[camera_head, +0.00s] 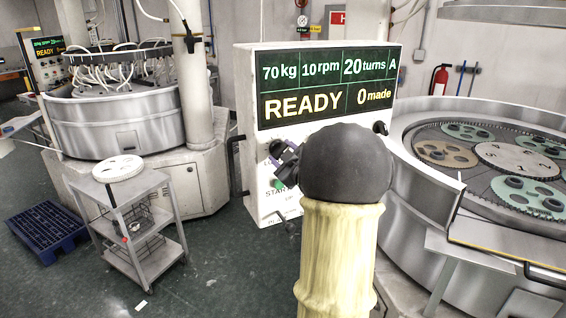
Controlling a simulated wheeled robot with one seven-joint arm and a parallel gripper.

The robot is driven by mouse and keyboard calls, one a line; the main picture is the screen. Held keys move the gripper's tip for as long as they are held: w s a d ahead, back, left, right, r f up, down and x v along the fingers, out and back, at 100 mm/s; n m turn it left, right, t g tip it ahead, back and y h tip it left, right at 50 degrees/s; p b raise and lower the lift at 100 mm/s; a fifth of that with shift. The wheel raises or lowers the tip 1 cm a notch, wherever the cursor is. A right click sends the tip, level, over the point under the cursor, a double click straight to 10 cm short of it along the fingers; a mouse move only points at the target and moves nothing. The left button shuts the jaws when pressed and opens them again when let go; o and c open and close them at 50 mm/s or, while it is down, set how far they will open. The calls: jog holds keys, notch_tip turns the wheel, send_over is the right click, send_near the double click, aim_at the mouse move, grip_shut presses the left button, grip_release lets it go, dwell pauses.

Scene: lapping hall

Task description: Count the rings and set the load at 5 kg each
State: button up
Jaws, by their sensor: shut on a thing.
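The control panel (247,90) stands upright in the middle. Its display (325,83) reads 70 kg, 10 rpm, 20 turns, A, READY and 0 made. My gripper (279,158) is at the panel's front, shut on what looks like a dark knob (275,147), mostly hidden by the jaws. A green button (277,184) sits just below, above the word START. The lapping plate (425,132) at right carries green carriers (468,131) and a brown carrier (445,153) around a numbered centre disc (517,160). Dark rings (516,182) show in the carriers; my arm hides part of the machine.
A grey trolley (150,190) with a white disc (118,168) on top stands left. A blue pallet (47,222) lies on the floor beside it. Another machine (110,125) with its own display is behind. The floor between trolley and panel is clear.

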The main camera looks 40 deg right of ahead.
jog(key=shift+f+n+b, duration=0.2)
jog(key=shift+n+b, duration=7.8)
jog(key=shift+b, duration=1.55)
jog(key=o, duration=1)
jog(key=shift+r, duration=0.1)
jog(key=shift+c, duration=0.2)
jog(key=shift+s, duration=0.1)
